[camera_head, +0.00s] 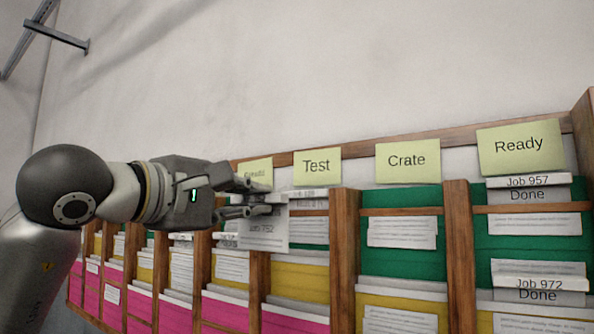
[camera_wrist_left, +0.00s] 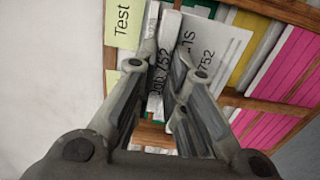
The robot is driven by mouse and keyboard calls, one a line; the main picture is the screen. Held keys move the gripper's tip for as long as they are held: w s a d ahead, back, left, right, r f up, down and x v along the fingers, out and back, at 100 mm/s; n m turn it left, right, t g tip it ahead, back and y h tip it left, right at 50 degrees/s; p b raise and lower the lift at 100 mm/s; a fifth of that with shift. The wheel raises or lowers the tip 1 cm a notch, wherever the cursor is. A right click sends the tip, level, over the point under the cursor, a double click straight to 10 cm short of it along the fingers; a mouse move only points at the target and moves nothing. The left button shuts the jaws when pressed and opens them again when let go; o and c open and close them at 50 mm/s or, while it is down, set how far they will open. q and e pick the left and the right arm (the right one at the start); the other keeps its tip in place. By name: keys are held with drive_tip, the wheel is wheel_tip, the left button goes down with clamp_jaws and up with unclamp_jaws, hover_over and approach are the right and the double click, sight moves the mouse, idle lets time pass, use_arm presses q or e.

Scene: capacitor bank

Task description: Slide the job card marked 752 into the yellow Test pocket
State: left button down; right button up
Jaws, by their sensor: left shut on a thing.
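The job card marked 752 (camera_head: 262,236) is grey-white and hangs roughly upright from my left gripper (camera_head: 278,203). In the wrist view its label strip (camera_wrist_left: 164,72) shows between the two fingers of the left gripper (camera_wrist_left: 168,76), which is shut on it. The card is in front of the rack, at the left side of the Test column, overlapping the divider there. The yellow Test pocket (camera_head: 300,283) is below and right of the card, under the green row. The Test sign (camera_head: 317,165) is above. My gripper partly hides the sign to its left. My right gripper is not in view.
Wooden dividers (camera_head: 344,245) separate the columns. Another card (camera_head: 310,193) stands in the top Test pocket, close to my fingertips. The Crate (camera_head: 407,160) and Ready (camera_head: 518,146) columns are to the right. Pink pockets (camera_head: 290,322) line the bottom. Bare wall is above.

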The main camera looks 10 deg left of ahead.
use_arm(q)
drive_tip(key=shift+s+f, duration=0.1)
drive_tip(key=shift+f, duration=0.05)
drive_tip(key=shift+d+f, duration=0.1)
drive_tip(key=shift+d, duration=0.05)
drive_tip(key=w, duration=0.2)
drive_tip(key=shift+w+a+f+p, duration=0.2)
drive_tip(key=shift+w+p, duration=0.1)
drive_tip(key=x, duration=0.2)
drive_tip(key=p+x, duration=0.1)
drive_tip(key=x, duration=0.1)
drive_tip(key=shift+d, duration=0.3)
drive_tip(key=shift+f+p+x, duration=0.15)
drive_tip(key=shift+p+x, duration=0.25)
drive_tip(key=shift+x, duration=0.85)
drive_tip(key=shift+f+p+x, duration=0.15)
drive_tip(key=shift+p+x, duration=0.25)
drive_tip(key=shift+x, duration=0.9)
drive_tip(key=shift+w, duration=0.35)
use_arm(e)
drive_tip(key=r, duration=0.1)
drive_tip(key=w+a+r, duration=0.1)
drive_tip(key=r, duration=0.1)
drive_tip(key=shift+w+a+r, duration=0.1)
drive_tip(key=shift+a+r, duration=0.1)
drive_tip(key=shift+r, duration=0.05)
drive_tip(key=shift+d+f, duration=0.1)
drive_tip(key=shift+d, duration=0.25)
